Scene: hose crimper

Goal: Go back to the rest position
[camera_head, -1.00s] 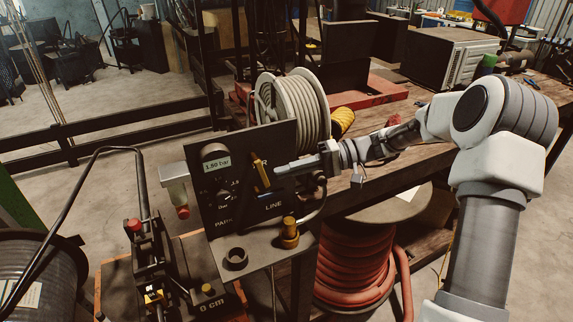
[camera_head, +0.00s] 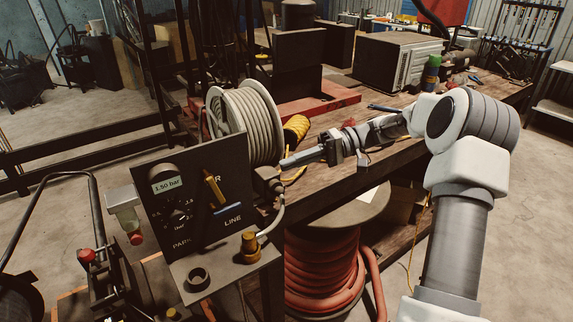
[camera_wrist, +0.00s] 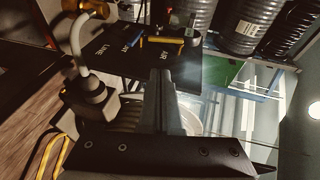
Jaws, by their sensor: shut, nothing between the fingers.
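My gripper (camera_head: 284,163) is shut and empty, its long grey fingers held together and pointing left. It is in the air to the right of the dark control panel (camera_head: 160,205), clear of it. In the wrist view the closed fingers (camera_wrist: 161,78) point toward the panel, which carries a yellow lever (camera_wrist: 162,40). In the head view the lever (camera_head: 214,188) stands tilted on the panel. The panel's display (camera_head: 167,184) reads 1.50 bar. My arm stretches in from the right.
A grey hose reel (camera_head: 262,125) stands close behind my gripper. The wooden bench (camera_head: 400,165) runs back right, carrying a metal box (camera_head: 397,62) and a green can (camera_head: 431,70). A red hose reel (camera_head: 320,265) stands below. A brass fitting (camera_head: 250,245) sits on the panel's shelf.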

